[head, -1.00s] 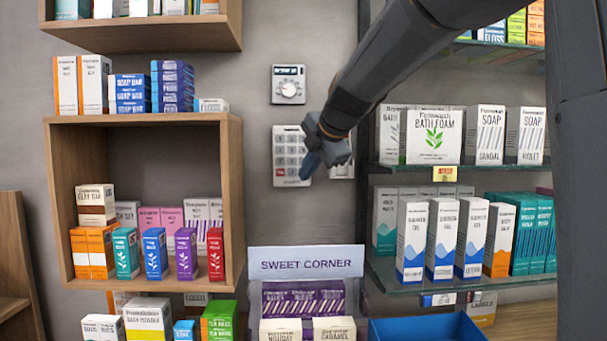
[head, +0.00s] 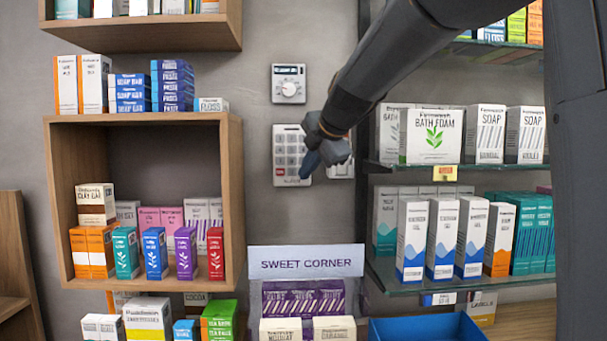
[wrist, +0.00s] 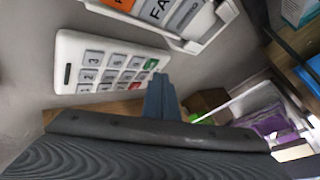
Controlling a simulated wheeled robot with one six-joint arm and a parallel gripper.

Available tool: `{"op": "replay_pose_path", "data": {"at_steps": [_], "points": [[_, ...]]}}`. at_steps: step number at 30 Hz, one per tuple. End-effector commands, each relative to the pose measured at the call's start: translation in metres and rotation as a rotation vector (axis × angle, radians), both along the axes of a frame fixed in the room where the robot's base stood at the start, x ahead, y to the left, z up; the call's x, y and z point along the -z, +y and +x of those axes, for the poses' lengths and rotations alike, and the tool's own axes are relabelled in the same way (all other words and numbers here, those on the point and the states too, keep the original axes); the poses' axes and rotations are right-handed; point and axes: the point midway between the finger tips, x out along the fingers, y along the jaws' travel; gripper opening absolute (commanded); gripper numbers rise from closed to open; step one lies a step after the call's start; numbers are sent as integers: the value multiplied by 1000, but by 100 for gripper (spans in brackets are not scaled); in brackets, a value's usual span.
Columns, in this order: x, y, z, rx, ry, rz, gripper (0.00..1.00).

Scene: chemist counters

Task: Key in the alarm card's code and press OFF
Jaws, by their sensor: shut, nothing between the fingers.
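My gripper (head: 309,168) is shut and empty, at the keypad's lower right edge. In the wrist view its fingertips (wrist: 160,82) are close to the red key; I cannot tell whether they touch. A white holder (wrist: 205,40) with lettered cards is beside the keypad; their text is cut off and no code is readable.
A white dial unit (head: 289,84) is on the wall above the keypad. A wooden shelf box (head: 232,200) stands left and glass shelves (head: 400,284) with cartons stand right. Below are the SWEET CORNER sign (head: 306,264) and a blue tray (head: 425,328).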

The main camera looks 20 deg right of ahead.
Motion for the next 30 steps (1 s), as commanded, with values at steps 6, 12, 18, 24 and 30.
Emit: {"op": "replay_pose_path", "data": {"at_steps": [6,12,18,24,30], "points": [[2,-1,7,0,1,-1,0],[0,-2,7,0,1,0,0],[0,-2,7,0,0,0,0],[1,-2,9,0,0,0,0],[1,-2,11,0,1,0,0]]}}
